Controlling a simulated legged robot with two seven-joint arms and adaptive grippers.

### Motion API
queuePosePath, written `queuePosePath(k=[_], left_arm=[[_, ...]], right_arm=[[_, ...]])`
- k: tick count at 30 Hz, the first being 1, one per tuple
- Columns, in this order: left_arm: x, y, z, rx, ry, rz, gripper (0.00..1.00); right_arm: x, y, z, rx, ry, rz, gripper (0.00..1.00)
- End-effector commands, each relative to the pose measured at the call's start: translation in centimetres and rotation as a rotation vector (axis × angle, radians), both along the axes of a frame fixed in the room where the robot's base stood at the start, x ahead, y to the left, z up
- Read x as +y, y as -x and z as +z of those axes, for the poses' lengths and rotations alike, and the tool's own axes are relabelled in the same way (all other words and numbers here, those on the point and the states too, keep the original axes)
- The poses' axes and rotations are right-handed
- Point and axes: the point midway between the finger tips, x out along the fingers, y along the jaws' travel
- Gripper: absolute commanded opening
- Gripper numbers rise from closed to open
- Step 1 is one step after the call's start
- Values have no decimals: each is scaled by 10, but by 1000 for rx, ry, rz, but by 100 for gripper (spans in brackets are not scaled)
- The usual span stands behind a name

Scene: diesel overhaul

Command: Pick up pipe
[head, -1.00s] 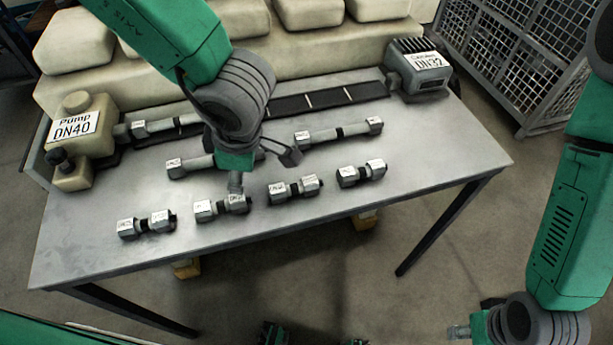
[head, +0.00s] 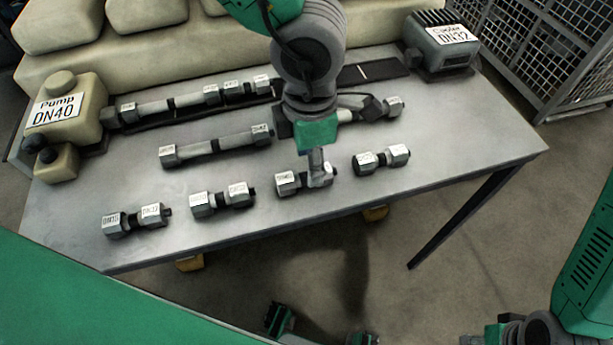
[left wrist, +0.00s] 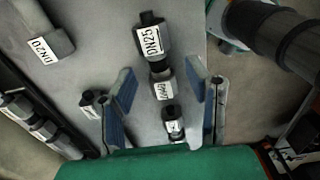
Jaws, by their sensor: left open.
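My left gripper (head: 318,178) is open over the front row of short fittings, at the right end of the third fitting (head: 288,184). In the left wrist view its two blue-padded fingers (left wrist: 165,108) stand apart, with a fitting labelled DN25 (left wrist: 152,40) ahead and partly between them. Another fitting (left wrist: 173,122) shows nearer the palm. I cannot tell whether the fingers touch anything. A long grey pipe (head: 218,145) with hexagonal ends lies left of the gripper. A second long pipe (head: 393,106) is mostly hidden behind it. My right gripper (head: 478,339) is barely visible, cut off at the bottom edge.
The beige pump labelled DN40 (head: 62,112) stands at the table's left, with a pipe run (head: 165,106) beside it. The grey cooler labelled DN32 (head: 440,45) stands at the back right. The table (head: 470,130) is clear at right. Wire cages (head: 560,60) stand beyond.

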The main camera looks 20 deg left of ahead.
Motion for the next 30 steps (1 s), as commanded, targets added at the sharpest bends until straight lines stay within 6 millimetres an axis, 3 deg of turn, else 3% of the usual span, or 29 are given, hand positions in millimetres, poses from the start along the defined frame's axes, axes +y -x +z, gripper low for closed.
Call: queuePosePath(k=[10, 20, 21, 24, 30], left_arm=[[6, 0, -46, 2, -3, -1, 44], [6, 0, -52, 1, -1, 1, 44], [6, 0, -52, 1, -1, 0, 30], [6, 0, -52, 1, -1, 0, 0], [6, 0, -52, 1, -1, 0, 0]], right_arm=[[0, 0, -10, 0, 0, 0, 40], [0, 0, -11, 0, 0, 0, 40], [0, 0, -11, 0, 0, 0, 40], [0, 0, -11, 0, 0, 0, 40], [0, 0, -11, 0, 0, 0, 40]])
